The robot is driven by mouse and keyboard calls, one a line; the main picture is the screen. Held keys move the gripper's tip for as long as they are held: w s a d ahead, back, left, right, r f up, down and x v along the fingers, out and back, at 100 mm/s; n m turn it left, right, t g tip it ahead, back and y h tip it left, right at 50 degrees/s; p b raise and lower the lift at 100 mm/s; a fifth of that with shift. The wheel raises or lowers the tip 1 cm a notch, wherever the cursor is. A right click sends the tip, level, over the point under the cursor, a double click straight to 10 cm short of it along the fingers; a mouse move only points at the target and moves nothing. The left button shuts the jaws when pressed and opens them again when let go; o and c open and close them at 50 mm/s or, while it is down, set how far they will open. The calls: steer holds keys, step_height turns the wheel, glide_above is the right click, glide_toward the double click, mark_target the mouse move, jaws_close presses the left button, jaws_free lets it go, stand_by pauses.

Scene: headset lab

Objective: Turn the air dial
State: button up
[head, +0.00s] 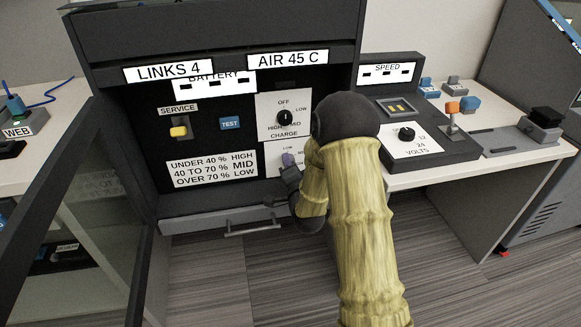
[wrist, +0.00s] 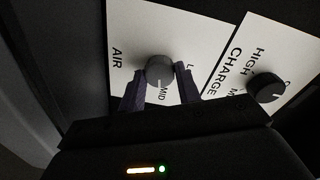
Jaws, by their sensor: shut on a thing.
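The air dial (wrist: 159,69) is a grey round knob on a white plate (wrist: 125,45) marked AIR, seen in the wrist view. My gripper (wrist: 160,82) has one purple finger on each side of the knob and is shut on it. A pale mark on the knob points toward the word MID. In the head view my gripper (head: 289,163) is at the lower right of the dark panel, on the white plate below the CHARGE dial. It hides the air knob there. A sign above reads AIR 45 C (head: 287,59).
The black CHARGE dial (head: 284,118) sits just above, and in the wrist view (wrist: 267,88) it is close beside my gripper. An open glass door (head: 85,215) stands at the left. A console with a VOLTS dial (head: 406,133) is at the right.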

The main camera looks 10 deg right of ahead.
steer(key=m, duration=0.5)
steer(key=shift+d+f+m+y, duration=0.1)
steer(key=shift+m+y, duration=0.3)
stand_by(0.4)
steer(key=o, duration=1)
